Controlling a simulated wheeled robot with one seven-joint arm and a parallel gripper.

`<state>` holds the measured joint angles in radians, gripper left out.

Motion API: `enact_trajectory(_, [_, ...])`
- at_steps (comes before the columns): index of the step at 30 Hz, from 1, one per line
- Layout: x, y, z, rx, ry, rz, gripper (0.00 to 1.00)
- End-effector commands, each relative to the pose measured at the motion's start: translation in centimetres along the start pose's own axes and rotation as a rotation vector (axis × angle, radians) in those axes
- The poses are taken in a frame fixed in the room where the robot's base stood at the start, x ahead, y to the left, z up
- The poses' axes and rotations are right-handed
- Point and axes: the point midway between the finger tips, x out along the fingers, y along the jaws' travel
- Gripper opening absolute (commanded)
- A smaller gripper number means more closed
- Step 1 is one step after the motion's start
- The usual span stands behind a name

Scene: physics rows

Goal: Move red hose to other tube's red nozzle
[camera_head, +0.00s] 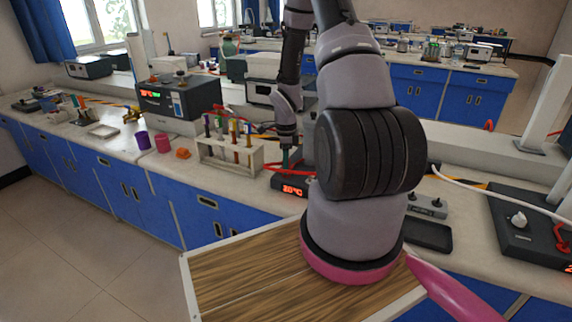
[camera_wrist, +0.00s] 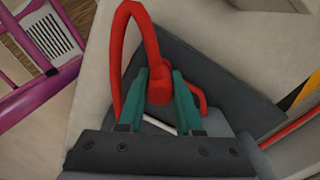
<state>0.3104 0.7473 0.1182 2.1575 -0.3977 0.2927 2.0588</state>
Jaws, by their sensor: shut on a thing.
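My gripper (camera_wrist: 160,78) has two teal fingers shut on the red hose (camera_wrist: 124,50), at a thick red end piece between the fingertips. From there the hose arches up and bends down on the left side of the fingers. Another short red curved piece shows right of the right finger; I cannot tell if it is the same hose. In the head view my gripper (camera_head: 290,157) points down over the bench, just above the dark device (camera_head: 291,187) with a red lit display. My arm hides part of this area. I cannot make out the other tube's red nozzle.
A white rack (camera_head: 230,158) of coloured test tubes stands left of the gripper. A dark device with a white knob (camera_head: 519,220) is at the right.

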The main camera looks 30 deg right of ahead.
Motion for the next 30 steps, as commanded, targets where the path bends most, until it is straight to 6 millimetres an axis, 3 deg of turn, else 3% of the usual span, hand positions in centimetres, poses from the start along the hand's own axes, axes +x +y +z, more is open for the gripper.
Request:
enact_trajectory(17, [0.4,-0.03,-0.02,-0.001,0.0,-0.001,0.0])
enact_trajectory(18, [0.41,-0.04,-0.02,-0.001,0.0,-0.001,0.42])
enact_trajectory(20, [0.4,-0.04,-0.02,-0.001,0.0,-0.001,0.65])
enact_trajectory(21, [0.39,-0.04,-0.02,0.0,0.0,-0.001,0.69])
enact_trajectory(27, [0.39,-0.03,-0.02,0.0,0.0,-0.001,0.69])
enact_trajectory(30, [0.39,-0.02,-0.02,0.0,0.0,0.0,0.94])
